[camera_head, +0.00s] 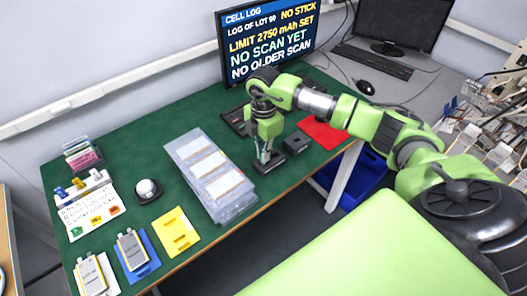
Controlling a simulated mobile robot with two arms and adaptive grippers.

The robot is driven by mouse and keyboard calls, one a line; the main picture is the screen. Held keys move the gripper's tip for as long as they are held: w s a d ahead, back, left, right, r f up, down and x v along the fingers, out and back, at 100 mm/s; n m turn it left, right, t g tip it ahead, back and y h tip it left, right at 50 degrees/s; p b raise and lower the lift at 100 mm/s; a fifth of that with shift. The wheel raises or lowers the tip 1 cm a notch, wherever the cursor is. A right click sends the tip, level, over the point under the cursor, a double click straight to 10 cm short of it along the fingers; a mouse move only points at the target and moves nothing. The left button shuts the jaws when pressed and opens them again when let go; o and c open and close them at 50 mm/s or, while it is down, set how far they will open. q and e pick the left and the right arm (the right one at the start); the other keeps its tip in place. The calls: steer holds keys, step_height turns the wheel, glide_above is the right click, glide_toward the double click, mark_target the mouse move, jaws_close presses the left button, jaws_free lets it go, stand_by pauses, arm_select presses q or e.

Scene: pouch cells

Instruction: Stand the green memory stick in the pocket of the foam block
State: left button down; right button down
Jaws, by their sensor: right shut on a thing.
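My right gripper (266,155) points down near the right part of the green table mat, with its fingers shut. What it holds is small and mostly hidden between the fingers; I take it to be the green memory stick, but cannot make it out clearly. A low black block (270,166), which looks like the foam block, is right under the fingertips. Its pocket is hidden, and I cannot tell if the held thing is inside it. My left gripper is not in view.
A dark grey box (296,143) and a red mat (323,133) are right of the gripper. Clear bagged trays (234,207) lie close to its left. A monitor (266,42) stands behind. Blue (150,249) and yellow (177,246) pads lie front left.

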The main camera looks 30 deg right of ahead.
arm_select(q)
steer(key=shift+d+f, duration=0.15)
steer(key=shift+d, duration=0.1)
arm_select(e)
steer(key=shift+f, duration=0.25)
steer(key=c, duration=2.1)
jaws_free()
steer(key=shift+c, duration=0.2)
steer(key=shift+r, duration=0.1)
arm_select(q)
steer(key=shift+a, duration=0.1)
arm_select(e)
step_height(320, 180, up, 12)
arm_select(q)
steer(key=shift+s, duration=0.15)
arm_select(e)
steer(key=shift+s, duration=0.1)
